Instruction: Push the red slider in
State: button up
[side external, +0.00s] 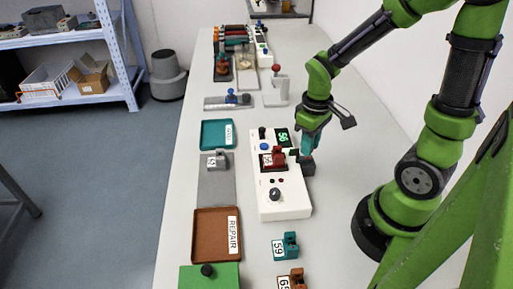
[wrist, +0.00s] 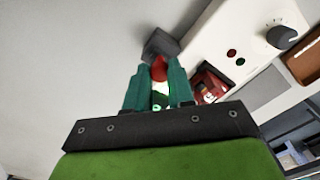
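The white device (side external: 280,195) has a lit green display (side external: 283,137) and a dark grey block (side external: 307,167) at its right side. My gripper (side external: 303,152) points down at the device's right edge, beside that block. In the wrist view, a small red part (wrist: 158,69), which looks like the red slider, shows between the teal fingertips of my gripper (wrist: 159,76), near the grey block (wrist: 161,44). There is a gap between the fingers; whether they touch the red part I cannot tell. In the side view the slider is hidden by my gripper.
A red numbered block (side external: 273,158) sits on the device, close to my fingers. A dark knob (side external: 274,194) is on its near part. Left are a teal tray (side external: 217,146) and a brown REPAIR tray (side external: 205,239). Teal (side external: 290,243) and brown (side external: 297,280) numbered blocks stand in front.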

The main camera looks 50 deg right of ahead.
jog(key=shift+w, duration=0.1)
grip_shut()
jog(key=shift+w+a, duration=0.95)
jog(key=shift+a, duration=0.1)
jog(key=o, duration=0.8)
grip_release()
notch_tip(320, 180, up, 17)
jog(key=s+a+m+t, duration=0.1)
jog(key=a+t, duration=0.1)
jog(key=s+a+m+t+y, duration=0.1)
jog(key=t, duration=0.1)
jog(key=s+a+m+t+y, duration=0.1)
jog(key=a+m+t, duration=0.1)
jog(key=t, duration=0.1)
jog(key=shift+s+a, duration=0.3)
jog(key=shift+s, duration=0.1)
